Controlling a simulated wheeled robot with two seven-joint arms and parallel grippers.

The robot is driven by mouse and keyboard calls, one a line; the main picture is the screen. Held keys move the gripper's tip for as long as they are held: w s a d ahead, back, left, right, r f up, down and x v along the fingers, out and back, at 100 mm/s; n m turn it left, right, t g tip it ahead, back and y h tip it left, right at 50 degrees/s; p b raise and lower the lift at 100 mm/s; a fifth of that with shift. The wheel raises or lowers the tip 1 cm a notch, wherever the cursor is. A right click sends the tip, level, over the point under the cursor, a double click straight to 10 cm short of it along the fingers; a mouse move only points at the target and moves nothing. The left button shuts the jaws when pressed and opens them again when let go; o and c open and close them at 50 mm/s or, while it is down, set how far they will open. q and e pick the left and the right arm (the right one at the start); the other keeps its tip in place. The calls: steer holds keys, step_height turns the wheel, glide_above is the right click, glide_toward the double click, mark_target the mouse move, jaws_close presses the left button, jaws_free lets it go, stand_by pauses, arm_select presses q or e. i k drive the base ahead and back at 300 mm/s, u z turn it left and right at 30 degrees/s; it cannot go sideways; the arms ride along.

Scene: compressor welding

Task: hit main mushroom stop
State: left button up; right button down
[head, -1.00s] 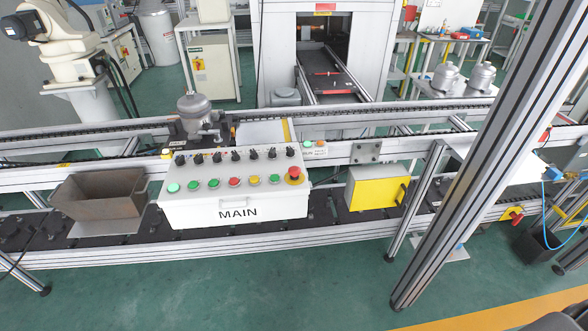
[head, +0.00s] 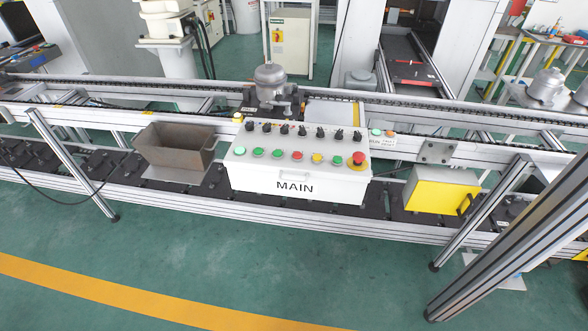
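The red mushroom stop (head: 359,158) on its yellow ring sits at the right end of the white control box (head: 285,181) labelled MAIN. A row of green, red and yellow buttons runs to its left, with black selector switches behind. The box stands on the conveyor frame in the middle of the head view. Neither of my grippers is in the head view.
An open brown metal bin (head: 178,147) stands left of the box, and a yellow box (head: 442,192) stands right. A slanting aluminium post (head: 515,235) rises at the right. The green floor (head: 270,262) in front is clear.

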mark_target(358, 156)
steer(key=k, duration=0.6)
steer(key=u, duration=0.95)
steer(key=i, duration=1.35)
steer(key=z, duration=0.8)
steer(key=i, duration=0.45)
steer(key=z, duration=0.4)
